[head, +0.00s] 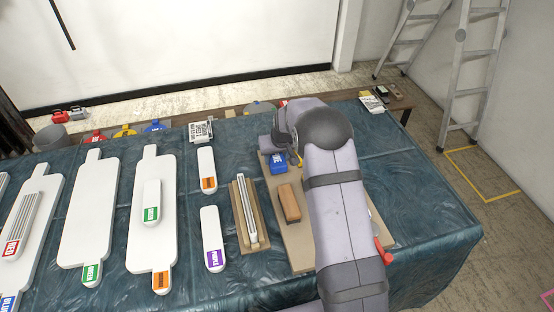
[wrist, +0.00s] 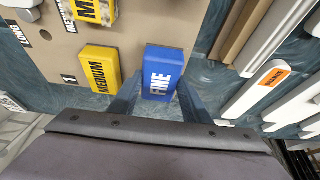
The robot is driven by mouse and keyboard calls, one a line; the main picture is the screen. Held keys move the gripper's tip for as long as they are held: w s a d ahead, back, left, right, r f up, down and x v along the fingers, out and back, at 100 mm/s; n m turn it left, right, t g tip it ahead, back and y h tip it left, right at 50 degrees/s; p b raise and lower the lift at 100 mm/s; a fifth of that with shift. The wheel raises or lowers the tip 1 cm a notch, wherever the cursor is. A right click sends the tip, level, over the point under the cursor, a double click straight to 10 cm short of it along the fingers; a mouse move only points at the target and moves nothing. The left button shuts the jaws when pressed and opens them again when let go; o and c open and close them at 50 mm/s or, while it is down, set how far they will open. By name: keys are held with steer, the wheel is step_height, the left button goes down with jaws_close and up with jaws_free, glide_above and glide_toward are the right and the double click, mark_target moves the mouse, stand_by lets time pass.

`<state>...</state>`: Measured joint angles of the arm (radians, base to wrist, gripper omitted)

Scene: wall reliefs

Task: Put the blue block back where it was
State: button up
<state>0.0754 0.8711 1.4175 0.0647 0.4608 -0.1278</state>
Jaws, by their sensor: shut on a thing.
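The blue block (wrist: 163,72), lettered FINE in white, sits between the two fingers of my gripper (wrist: 157,98) in the wrist view. My gripper is shut on it. The block (head: 277,164) also shows in the head view, near the back left corner of the tan board (head: 299,258). My own arm hides most of the gripper and part of the board there. In the wrist view the block overlaps the board's edge, and I cannot tell whether it touches the board or hangs above it.
A yellow MEDIUM block (wrist: 100,67) lies beside the blue one, with another yellow piece (wrist: 94,12) behind it. An orange-brown block (head: 289,203) lies on the board. A wooden rack with pale strips (head: 246,222) stands left of the board. White labelled paddles (head: 149,205) fill the table's left side.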

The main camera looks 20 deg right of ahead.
steer(key=shift+f, duration=0.9)
steer(key=shift+f, duration=0.1)
steer(key=shift+f, duration=0.1)
steer(key=o, duration=1)
steer(key=shift+r, duration=0.3)
steer(key=b+v, duration=0.2)
steer(key=v, duration=0.9)
steer(key=shift+s+r, duration=0.15)
steer(key=shift+r, duration=0.25)
